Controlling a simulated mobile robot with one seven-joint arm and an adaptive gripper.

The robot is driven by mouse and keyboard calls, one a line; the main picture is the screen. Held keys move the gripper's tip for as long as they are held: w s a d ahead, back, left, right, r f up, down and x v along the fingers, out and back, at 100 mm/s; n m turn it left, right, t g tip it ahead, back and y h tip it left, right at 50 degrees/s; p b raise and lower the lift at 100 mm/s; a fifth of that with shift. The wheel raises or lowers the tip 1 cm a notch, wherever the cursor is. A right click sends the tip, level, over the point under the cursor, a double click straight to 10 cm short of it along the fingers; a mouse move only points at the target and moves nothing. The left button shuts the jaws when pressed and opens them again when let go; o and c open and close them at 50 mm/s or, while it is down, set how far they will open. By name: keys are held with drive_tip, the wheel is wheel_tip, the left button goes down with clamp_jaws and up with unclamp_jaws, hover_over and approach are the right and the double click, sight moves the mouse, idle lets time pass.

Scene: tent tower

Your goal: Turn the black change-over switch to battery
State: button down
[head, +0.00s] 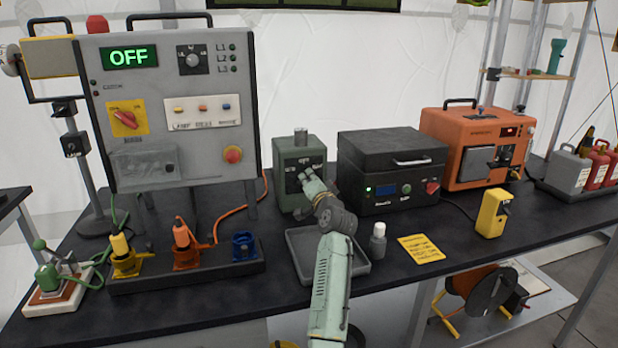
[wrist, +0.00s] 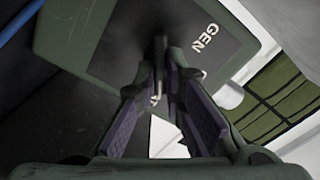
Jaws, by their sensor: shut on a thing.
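The change-over switch box (head: 299,147) is a green case with a black face, standing on the table at the middle of the head view. Its face carries small white labels; in the wrist view the box (wrist: 65,35) shows the label GEN. My gripper (head: 306,178) is at the front of this face, and in the wrist view its fingers (wrist: 161,72) are closed around the black switch handle (wrist: 160,50). In the head view my gripper covers the handle. Which position the handle points to cannot be told.
A grey panel (head: 220,110) with a green OFF display stands to the left. A black case (head: 385,150) and an orange unit (head: 455,128) stand to the right. A grey tray (head: 361,266), a small bottle (head: 378,243) and a yellow note (head: 420,249) lie near my arm.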

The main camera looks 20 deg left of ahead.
drive_tip(key=shift+m, duration=0.5)
drive_tip(key=c, duration=1.7)
unclamp_jaws()
drive_tip(key=v, duration=1.2)
